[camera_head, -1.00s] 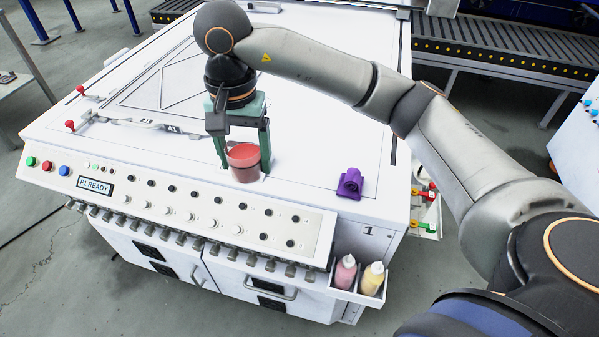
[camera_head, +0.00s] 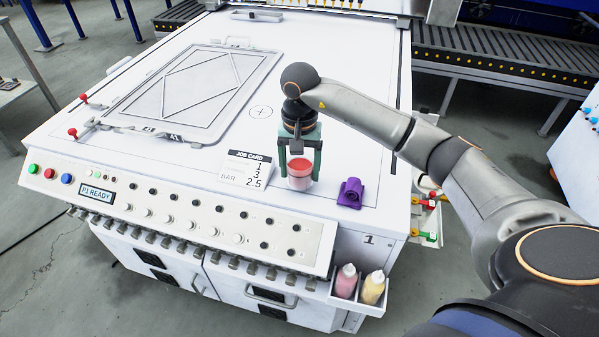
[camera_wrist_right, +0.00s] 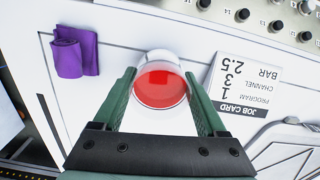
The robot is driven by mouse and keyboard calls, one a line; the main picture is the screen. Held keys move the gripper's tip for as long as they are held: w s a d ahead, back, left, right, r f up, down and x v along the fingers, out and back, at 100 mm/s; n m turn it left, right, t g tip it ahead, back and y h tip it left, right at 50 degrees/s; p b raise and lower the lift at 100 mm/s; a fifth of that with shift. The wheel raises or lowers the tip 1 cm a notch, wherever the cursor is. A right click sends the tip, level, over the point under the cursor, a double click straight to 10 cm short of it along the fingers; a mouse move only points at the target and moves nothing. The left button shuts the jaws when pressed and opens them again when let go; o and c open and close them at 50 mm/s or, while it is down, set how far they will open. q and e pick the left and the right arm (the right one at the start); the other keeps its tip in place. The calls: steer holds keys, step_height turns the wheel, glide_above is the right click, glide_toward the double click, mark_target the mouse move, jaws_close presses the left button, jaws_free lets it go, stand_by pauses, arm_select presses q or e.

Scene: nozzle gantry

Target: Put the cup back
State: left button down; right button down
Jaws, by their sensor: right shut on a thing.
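The cup (camera_head: 300,175) is clear with red contents and stands upright between the green fingers of my right gripper (camera_head: 299,165), which is shut on it. The cup is over the white machine top, to the right of the job card and left of the purple cloth. I cannot tell whether its base touches the surface. In the right wrist view the cup (camera_wrist_right: 161,84) sits between both fingertips, with the red contents seen from above. My left gripper is not in view.
A job card (camera_head: 246,169) stands left of the cup. A rolled purple cloth (camera_head: 350,193) lies close on the right. A flat frame (camera_head: 190,90) lies at the back left. A control panel (camera_head: 190,213) runs along the front, with two bottles (camera_head: 345,280) in a holder at its right end.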

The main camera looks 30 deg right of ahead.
steer(key=shift+f, duration=0.8)
steer(key=shift+f, duration=0.2)
jaws_free()
steer(key=shift+r, duration=0.65)
step_height(320, 180, up, 11)
